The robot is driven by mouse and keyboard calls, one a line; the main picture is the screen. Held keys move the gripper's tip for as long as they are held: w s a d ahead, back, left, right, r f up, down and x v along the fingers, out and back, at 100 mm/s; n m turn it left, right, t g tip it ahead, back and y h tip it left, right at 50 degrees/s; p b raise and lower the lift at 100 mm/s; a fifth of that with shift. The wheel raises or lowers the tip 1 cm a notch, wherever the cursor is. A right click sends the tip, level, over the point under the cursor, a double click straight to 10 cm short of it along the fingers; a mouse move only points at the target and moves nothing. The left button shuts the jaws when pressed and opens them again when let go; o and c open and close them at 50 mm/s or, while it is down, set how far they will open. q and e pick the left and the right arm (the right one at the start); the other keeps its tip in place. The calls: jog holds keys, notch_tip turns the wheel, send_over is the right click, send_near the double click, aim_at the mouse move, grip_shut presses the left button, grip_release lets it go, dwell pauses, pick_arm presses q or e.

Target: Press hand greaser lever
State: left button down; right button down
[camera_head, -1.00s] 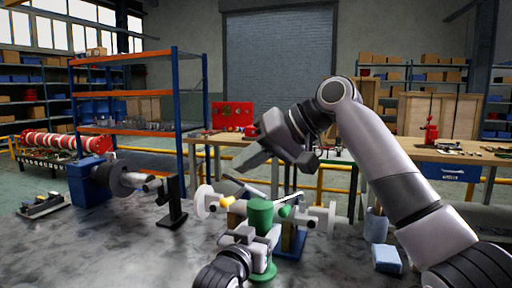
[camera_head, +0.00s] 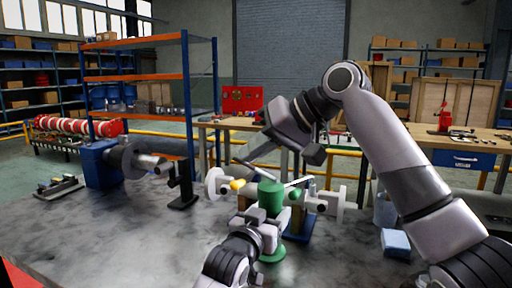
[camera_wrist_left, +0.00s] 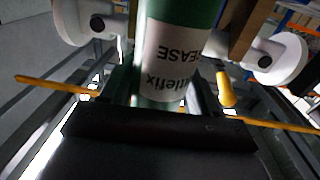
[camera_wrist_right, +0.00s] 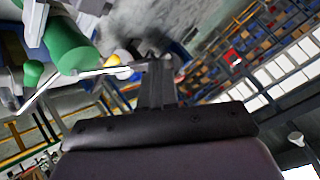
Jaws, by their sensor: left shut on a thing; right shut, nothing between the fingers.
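The hand greaser has a green body (camera_head: 270,197), standing upright on the grey table among the pump parts. In the left wrist view its white label (camera_wrist_left: 172,62) reads "EASE". My left gripper (camera_head: 262,232) is shut on the green body from the front; its fingers flank it in the left wrist view. The thin pale lever (camera_head: 257,170) slants up to the left from the greaser's top. My right gripper (camera_head: 241,161) is shut and empty at the lever's outer end. In the right wrist view the lever (camera_wrist_right: 85,72) reaches the fingertips; I cannot tell whether they touch.
White round flanges (camera_head: 215,188) stand on both sides of the greaser. A blue motor (camera_head: 102,166) stands left on the table and a light blue box (camera_head: 396,243) lies right.

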jog(key=shift+a+f, duration=0.1)
jog(key=shift+f, duration=0.05)
notch_tip(320, 180, down, 9)
jog(key=s+a+n+t+h, duration=0.2)
jog(key=a+n+t+h, duration=0.1)
jog(key=h, duration=0.3)
jog(key=shift+s+n+t, duration=0.35)
jog(key=shift+n+t, duration=0.15)
jog(key=shift+t, duration=0.3)
jog(key=shift+f, duration=0.15)
jog(key=w+a+r+v, duration=0.1)
jog(key=r+v, duration=0.1)
jog(key=v, duration=1.1)
jog(key=shift+w+a, duration=0.15)
jog(key=shift+w, duration=0.05)
